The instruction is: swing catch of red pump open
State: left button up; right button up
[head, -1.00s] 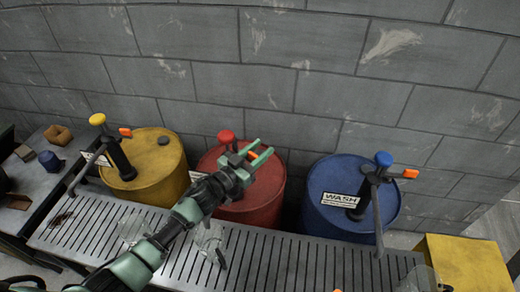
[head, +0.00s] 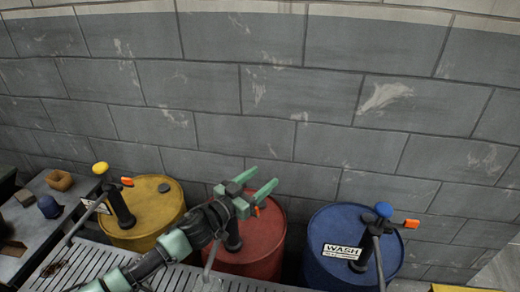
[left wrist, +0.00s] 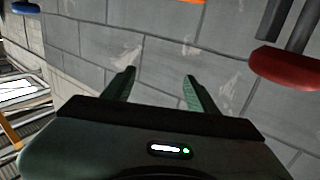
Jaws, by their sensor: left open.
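The red drum (head: 262,250) stands between the yellow and blue drums. Its black pump (head: 233,243) rises from the top, partly hidden by my left gripper (head: 264,176). A bit of the orange catch (head: 257,211) shows just below the gripper's fingers. The red knob is hidden in the head view. In the left wrist view the red knob (left wrist: 285,68) is at the right, and an orange piece (left wrist: 185,2), likely the catch, is cut by the top edge. The left gripper (left wrist: 158,73) is open, with nothing between its fingers. My right gripper is not in view.
The yellow drum (head: 155,212) is at left and the blue drum (head: 345,227), with a WASH label, is at right; each has a pump. A slatted grate (head: 90,264) runs in front. A block wall (head: 300,130) stands close behind.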

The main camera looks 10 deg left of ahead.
pick_arm(q)
notch_tip(320, 180, up, 11)
jog(key=shift+f, duration=0.2)
jog(key=s+a+f+m+b, duration=0.25)
jog(key=f+m, duration=0.45)
jog(key=m, duration=0.5)
jog(key=s+a+f+m+b, duration=0.1)
jog(key=s+f+m+b, duration=0.4)
jog(key=m, duration=0.7)
jog(key=s+a+f+m+b, duration=0.1)
jog(key=a+f+m+b, duration=0.1)
jog(key=f+m, duration=0.8)
jog(key=w+d, duration=0.1)
jog(key=w, duration=0.1)
jog(key=w+d+r+m, duration=0.1)
jog(key=w, duration=0.1)
jog(key=w+d+m+p, duration=0.1)
jog(key=w+d, duration=0.1)
jog(key=shift+r, duration=0.35)
jog(key=shift+c, duration=0.4)
